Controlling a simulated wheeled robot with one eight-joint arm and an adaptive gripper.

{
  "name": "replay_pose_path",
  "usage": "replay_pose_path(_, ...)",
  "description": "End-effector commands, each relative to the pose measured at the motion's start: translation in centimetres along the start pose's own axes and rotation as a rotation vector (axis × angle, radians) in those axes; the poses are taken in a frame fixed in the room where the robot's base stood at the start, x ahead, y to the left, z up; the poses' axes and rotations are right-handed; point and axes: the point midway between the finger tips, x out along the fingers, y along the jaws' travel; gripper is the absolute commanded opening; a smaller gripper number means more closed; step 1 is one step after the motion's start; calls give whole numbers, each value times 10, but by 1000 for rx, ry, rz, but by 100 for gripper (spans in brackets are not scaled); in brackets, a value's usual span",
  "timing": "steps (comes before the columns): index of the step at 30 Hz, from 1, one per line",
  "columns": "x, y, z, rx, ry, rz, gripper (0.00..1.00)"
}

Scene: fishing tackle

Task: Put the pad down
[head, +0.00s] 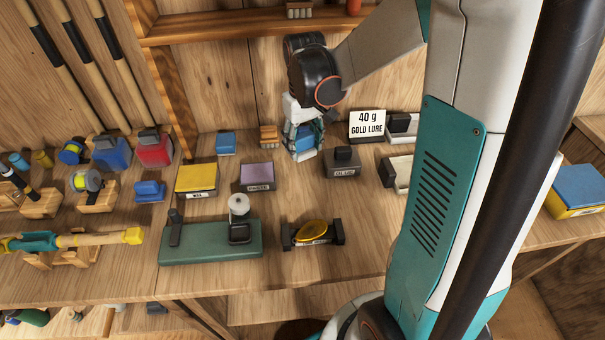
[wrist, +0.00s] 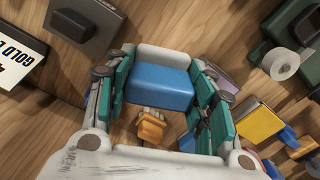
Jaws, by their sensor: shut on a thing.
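My gripper (head: 301,130) is over the back middle of the bench, its teal fingers pointing down. In the wrist view my gripper (wrist: 161,80) is shut on a blue pad (wrist: 160,90) with a pale grey end, one finger on each side.
The GLUE box (head: 342,162) and the gold lure sign (head: 367,125) stand right. A purple box (head: 257,175) and yellow box (head: 196,178) are nearer. A shelf (head: 250,26) runs behind.

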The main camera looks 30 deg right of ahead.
Motion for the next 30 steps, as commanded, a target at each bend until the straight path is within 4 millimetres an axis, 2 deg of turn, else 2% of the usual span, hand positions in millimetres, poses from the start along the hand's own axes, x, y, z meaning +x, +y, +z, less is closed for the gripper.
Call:
replay_pose_path(1,17,0,-1,0,0,0,20)
replay_pose_path(3,32,0,0,0,0,0,20)
replay_pose_path(7,54,0,-1,0,0,0,20)
replay_pose_path(14,67,0,0,0,0,0,20)
replay_pose_path(23,106,1,-1,0,0,0,20)
replay_pose_path(30,106,1,0,0,0,0,20)
